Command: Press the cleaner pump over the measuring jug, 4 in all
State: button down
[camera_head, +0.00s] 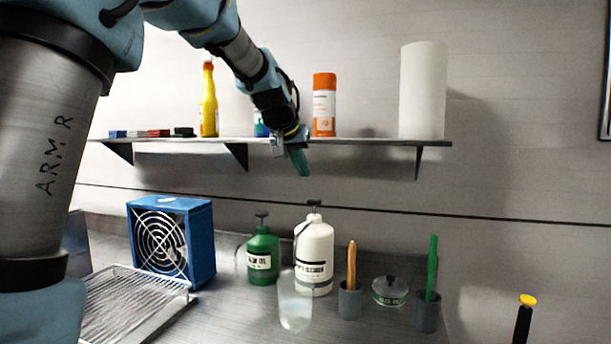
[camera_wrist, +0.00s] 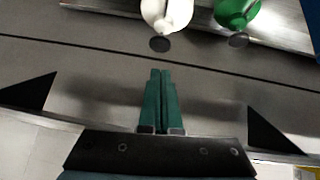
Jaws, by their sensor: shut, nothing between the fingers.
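Two pump bottles stand on the counter in the head view, a white one (camera_head: 314,250) and a green one (camera_head: 262,252); I cannot tell from their labels which is the cleaner. Both show dark round pump heads in the wrist view, on the white bottle (camera_wrist: 160,44) and on the green bottle (camera_wrist: 238,40). A clear jug (camera_head: 295,303) stands in front of them, between the two and nearer the white one. My gripper (camera_head: 302,162), with green fingers, is shut and empty, high above the bottles by the shelf's front edge. Its fingertips (camera_wrist: 160,72) touch neither pump.
The shelf (camera_head: 380,142) holds a yellow bottle (camera_head: 209,100), an orange can (camera_head: 324,105) and a white roll (camera_head: 422,90). On the counter are a blue fan (camera_head: 200,240), a wire rack (camera_head: 135,300), a grey cup (camera_head: 349,302), a lidded jar (camera_head: 390,291) and another cup (camera_head: 427,316).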

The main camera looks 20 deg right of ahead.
aim_at(311, 201)
jog(key=p+x, duration=0.2)
jog(key=x, duration=0.6)
jog(key=shift+d+f, duration=0.1)
jog(key=shift+f, duration=0.15)
jog(key=shift+f, duration=0.1)
notch_tip(311, 201, down, 3)
jog(key=b, duration=0.2)
jog(key=shift+f+b, duration=0.15)
jog(key=shift+b, duration=0.15)
